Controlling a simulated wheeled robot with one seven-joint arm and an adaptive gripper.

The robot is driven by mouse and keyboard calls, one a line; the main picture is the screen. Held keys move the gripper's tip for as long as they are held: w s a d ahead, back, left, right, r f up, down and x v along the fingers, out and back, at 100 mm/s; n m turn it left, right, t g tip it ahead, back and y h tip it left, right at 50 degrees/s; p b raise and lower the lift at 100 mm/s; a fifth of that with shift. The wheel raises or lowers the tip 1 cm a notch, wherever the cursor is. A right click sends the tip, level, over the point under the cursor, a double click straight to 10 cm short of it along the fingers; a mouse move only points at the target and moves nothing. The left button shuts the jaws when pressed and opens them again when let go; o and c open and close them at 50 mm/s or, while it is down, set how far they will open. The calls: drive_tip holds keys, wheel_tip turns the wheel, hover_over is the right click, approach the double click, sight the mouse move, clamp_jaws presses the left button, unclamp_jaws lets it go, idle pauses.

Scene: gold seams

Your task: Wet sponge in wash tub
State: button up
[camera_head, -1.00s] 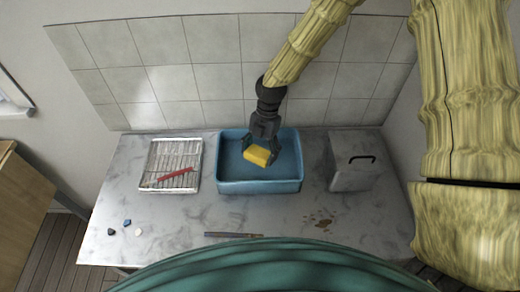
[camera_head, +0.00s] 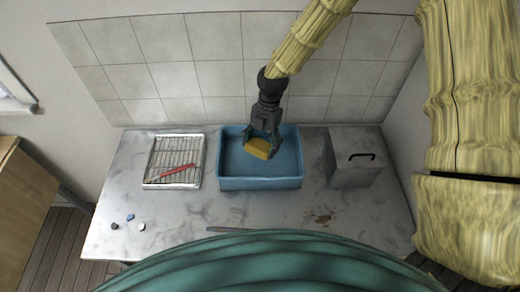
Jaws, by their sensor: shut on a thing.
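A yellow sponge (camera_head: 257,149) is held between the fingers of my gripper (camera_head: 262,143). My gripper is shut on the sponge, over the blue wash tub (camera_head: 260,183). The tub stands open at the back middle of the counter. The sponge appears within the tub's outline, tilted. I cannot tell how high it is above the tub floor, or whether it touches water.
A wire rack (camera_head: 173,160) with a red stick-like thing (camera_head: 178,169) lies left of the tub. A grey box with a black handle (camera_head: 353,160) stands to the right. Small stones (camera_head: 130,217) lie at front left. A brown stain (camera_head: 320,216) marks the counter (camera_head: 180,210).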

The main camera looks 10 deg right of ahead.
sight(259, 147)
drive_tip(key=shift+r+p, duration=1.7)
drive_tip(key=shift+r, duration=1.05)
drive_tip(key=shift+r+p, duration=1.4)
drive_tip(key=shift+r, duration=0.65)
drive_tip(key=shift+f, duration=0.1)
